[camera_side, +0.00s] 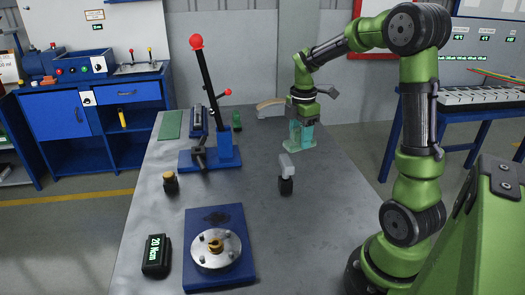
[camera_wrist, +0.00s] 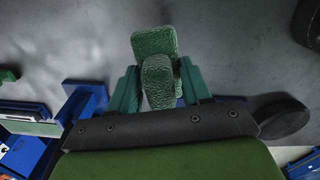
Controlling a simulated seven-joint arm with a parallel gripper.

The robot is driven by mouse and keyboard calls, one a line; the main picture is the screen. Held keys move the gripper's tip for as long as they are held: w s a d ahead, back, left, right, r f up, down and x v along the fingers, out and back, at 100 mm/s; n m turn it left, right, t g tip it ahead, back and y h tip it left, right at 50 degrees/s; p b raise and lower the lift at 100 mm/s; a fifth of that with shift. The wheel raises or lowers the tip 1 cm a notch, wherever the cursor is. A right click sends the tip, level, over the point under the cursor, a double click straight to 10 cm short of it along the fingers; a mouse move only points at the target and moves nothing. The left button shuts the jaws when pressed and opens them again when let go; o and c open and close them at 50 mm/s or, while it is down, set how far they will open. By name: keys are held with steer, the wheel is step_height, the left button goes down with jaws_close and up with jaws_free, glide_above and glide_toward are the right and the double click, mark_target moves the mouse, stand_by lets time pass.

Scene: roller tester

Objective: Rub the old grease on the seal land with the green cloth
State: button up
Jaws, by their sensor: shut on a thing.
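My gripper (camera_side: 301,137) is over the far right part of the table, with its teal fingers pointing down. In the wrist view the fingers (camera_wrist: 160,88) are shut on a textured green cloth (camera_wrist: 154,42), a folded pad that sticks out beyond them. The cloth also shows as a pale green patch under the fingers in the side view; whether it touches the table I cannot tell. A round metal flange (camera_side: 231,244) with a brass centre (camera_side: 215,245) sits on a blue plate (camera_side: 241,275) at the table's near end, well away from my gripper. Grease on it cannot be made out.
A blue lever press (camera_side: 228,150) with a red knob stands left of my gripper. A grey-topped tool (camera_side: 287,170), a small jar (camera_side: 170,184) and a black display reading 20 Ncm (camera_side: 156,256) stand on the table (camera_side: 330,230). A flat green piece (camera_side: 171,124) lies far left.

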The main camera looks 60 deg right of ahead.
steer(key=w+a+n, duration=0.3)
steer(key=w+a, duration=0.1)
steer(key=a, duration=0.8)
steer(key=w+a+n, duration=0.3)
steer(key=w+a, duration=0.1)
steer(key=a, duration=0.7)
steer(key=shift+s+f, duration=0.15)
steer(key=shift+f, duration=5.7)
steer(key=shift+w+a+f, duration=0.25)
steer(key=shift+a+f, duration=0.05)
steer(key=shift+f, duration=0.4)
steer(key=shift+w+a, duration=2.55)
steer(key=shift+w, duration=0.05)
steer(key=shift+s+d, duration=2.9)
step_height(320, 180, up, 8)
